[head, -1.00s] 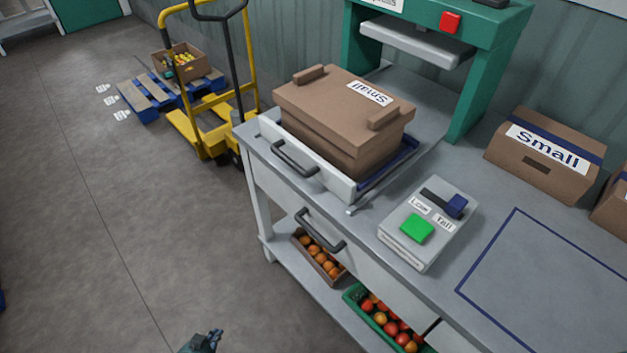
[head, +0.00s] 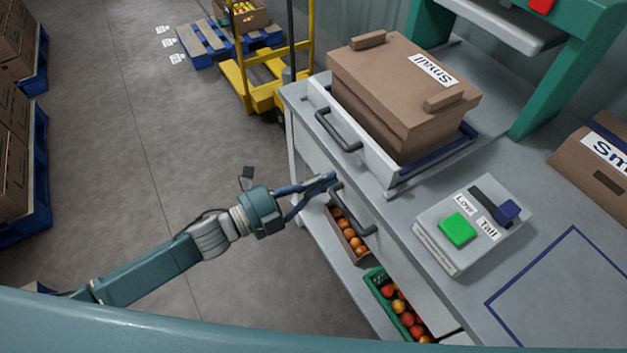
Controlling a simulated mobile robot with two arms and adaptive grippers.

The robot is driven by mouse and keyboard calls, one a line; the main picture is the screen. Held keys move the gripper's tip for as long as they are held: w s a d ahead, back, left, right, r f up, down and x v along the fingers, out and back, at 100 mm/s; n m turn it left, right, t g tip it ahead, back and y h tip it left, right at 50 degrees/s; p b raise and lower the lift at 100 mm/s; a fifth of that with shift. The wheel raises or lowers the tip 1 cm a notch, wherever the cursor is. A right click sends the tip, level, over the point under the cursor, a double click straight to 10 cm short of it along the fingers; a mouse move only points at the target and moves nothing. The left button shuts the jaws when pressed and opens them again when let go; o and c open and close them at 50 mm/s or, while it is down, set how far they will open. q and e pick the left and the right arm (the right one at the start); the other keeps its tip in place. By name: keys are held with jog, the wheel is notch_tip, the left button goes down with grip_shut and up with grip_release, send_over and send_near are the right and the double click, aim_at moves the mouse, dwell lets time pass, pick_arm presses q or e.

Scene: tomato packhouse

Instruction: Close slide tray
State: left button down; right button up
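The slide tray (head: 375,161) has a white front, a dark bar handle (head: 338,131) and a blue bed edge. It sits on the bench top, its front close to the bench's near left edge. A closed brown box (head: 395,90) labelled "Small" stands on it and hides most of its bed. My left gripper (head: 331,182) is over the floor side of the bench, below and apart from the tray handle, near a lower drawer handle (head: 352,210). Its fingers overlap in this view, so I cannot tell whether they are open. My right gripper is out of view.
A control box (head: 435,246) with a green button and a Low/Tall slider sits right of the tray. A green press frame (head: 545,95) stands behind. Produce crates (head: 375,283) lie on the lower shelf. A yellow pallet jack (head: 262,95) stands beyond the bench.

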aim_at(368, 159)
pick_arm(q)
jog(key=p+x, duration=0.1)
jog(key=x, duration=0.6)
jog(key=shift+w+d, duration=0.2)
jog(key=shift+w, duration=0.05)
jog(key=shift+w+d, duration=0.15)
jog(key=shift+d, duration=0.1)
jog(key=shift+w+d, duration=0.1)
jog(key=b+x, duration=0.1)
jog(key=x, duration=0.4)
jog(key=shift+d+f+b, duration=0.1)
jog(key=shift+d+b, duration=0.05)
jog(key=shift+b, duration=0.15)
jog(key=shift+a, duration=0.2)
